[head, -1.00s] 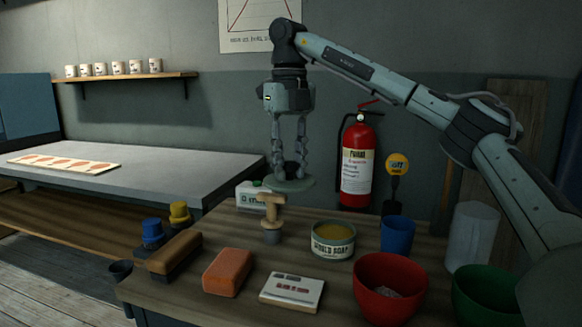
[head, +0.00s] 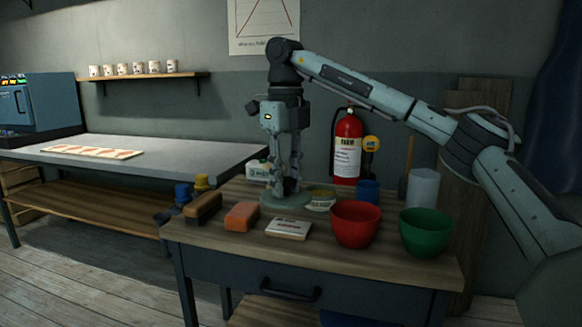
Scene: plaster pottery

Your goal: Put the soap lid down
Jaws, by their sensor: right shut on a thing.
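The soap lid (head: 285,200) is a flat grey-green disc at the lower end of my right gripper (head: 285,188). The gripper points down and is shut on the lid's top. The lid is roughly level, low over the wooden workbench, between the orange sponge and the open soap tin (head: 320,201). I cannot tell whether it touches the bench top. The tin, with yellowish soap inside, is partly hidden by the lid and gripper. My left gripper is not in view.
An orange sponge (head: 241,216), a brush (head: 203,208) and a small white card or box (head: 289,228) lie close by. A red bowl (head: 355,225), green bowl (head: 426,233) and blue cup (head: 367,192) stand to the right. The bench (head: 255,243) is bare along its front edge.

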